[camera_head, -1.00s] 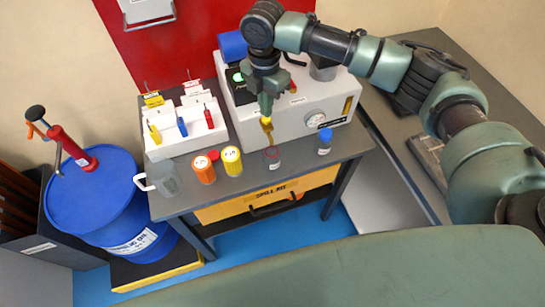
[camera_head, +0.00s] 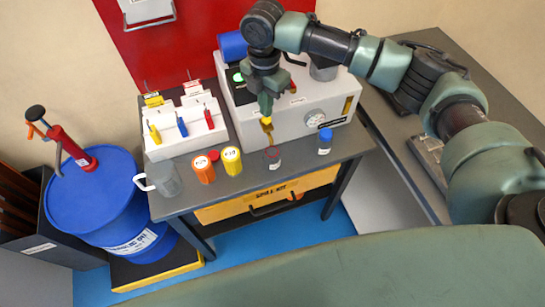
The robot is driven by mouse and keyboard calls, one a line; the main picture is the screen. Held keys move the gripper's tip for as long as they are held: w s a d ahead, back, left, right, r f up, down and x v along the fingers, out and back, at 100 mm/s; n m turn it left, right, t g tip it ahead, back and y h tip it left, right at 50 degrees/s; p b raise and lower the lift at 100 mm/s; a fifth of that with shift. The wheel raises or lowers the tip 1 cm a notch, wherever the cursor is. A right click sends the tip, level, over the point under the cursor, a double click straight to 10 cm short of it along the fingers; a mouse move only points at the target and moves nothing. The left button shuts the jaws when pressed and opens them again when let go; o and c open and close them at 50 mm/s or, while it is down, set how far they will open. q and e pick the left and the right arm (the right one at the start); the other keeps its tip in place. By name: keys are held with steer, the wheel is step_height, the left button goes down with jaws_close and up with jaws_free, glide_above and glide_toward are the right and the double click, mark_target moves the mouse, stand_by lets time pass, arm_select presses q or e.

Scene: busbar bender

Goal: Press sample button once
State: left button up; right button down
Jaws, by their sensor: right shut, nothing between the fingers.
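A grey-white machine (camera_head: 295,118) stands on the bench, with a round gauge (camera_head: 316,118), a black panel with a lit green spot (camera_head: 239,77) and a blue cylinder (camera_head: 232,45) at its left end. My right gripper (camera_head: 267,127) points down in front of the machine's front face. It is shut and empty, with its yellow fingertips above an open clear jar (camera_head: 273,158). I cannot tell whether the fingertips touch the machine. A small red part (camera_head: 290,83) shows beside the wrist. The sample button is not clearly identifiable; the arm hides part of the machine. My left gripper is not in view.
An orange-labelled jar (camera_head: 204,170), a yellow jar (camera_head: 231,160) and a blue-capped bottle (camera_head: 325,141) stand along the bench front. A white rack (camera_head: 185,130) with coloured handles is left.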

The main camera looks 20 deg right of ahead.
steer(key=shift+f, duration=0.2)
stand_by(0.4)
steer(key=shift+f, duration=1.2)
steer(key=shift+r, duration=0.1)
steer(key=shift+r+p, duration=1.25)
steer(key=shift+r, duration=0.1)
step_height(320, 180, up, 6)
steer(key=p, duration=0.7)
steer(key=shift+f, duration=0.2)
